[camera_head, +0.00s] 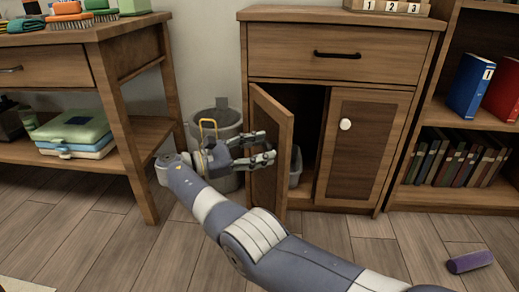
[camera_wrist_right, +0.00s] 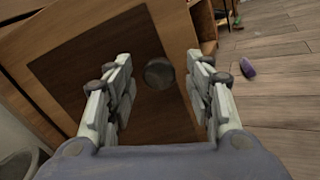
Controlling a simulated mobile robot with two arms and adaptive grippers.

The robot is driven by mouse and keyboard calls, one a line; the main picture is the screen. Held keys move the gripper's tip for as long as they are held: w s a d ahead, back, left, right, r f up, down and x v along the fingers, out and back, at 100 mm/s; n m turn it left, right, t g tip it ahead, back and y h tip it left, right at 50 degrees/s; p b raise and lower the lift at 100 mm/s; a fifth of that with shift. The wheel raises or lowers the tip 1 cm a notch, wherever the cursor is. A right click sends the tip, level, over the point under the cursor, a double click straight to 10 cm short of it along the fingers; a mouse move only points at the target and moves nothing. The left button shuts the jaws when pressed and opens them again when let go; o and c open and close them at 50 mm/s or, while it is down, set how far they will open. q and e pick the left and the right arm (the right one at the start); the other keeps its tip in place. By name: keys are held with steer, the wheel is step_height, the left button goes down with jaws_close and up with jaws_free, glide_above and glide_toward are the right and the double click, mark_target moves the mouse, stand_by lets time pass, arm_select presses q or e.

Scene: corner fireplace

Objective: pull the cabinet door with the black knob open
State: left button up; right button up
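The cabinet (camera_head: 340,55) has a left door (camera_head: 268,150) that stands ajar, swung out toward the left, with a dark opening behind it. The black knob (camera_wrist_right: 159,73) shows in the right wrist view on the door's brown panel; in the head view it is hidden. My right gripper (camera_head: 268,147) is at the outer face of this door. In the right wrist view its two fingers (camera_wrist_right: 158,66) are spread on either side of the knob, with visible gaps. The right door (camera_head: 355,150) with a white knob (camera_head: 345,124) is closed. My left gripper is out of view.
A grey bin (camera_head: 215,122) stands behind my right gripper, between the cabinet and a wooden table (camera_head: 115,80). A bookshelf (camera_head: 450,195) is at the right. A purple cylinder (camera_head: 469,262) lies on the floor. The floor before the right door is clear.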

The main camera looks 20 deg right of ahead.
steer(key=shift+r, duration=0.25)
glide_toward(278, 112)
steer(key=d, duration=0.5)
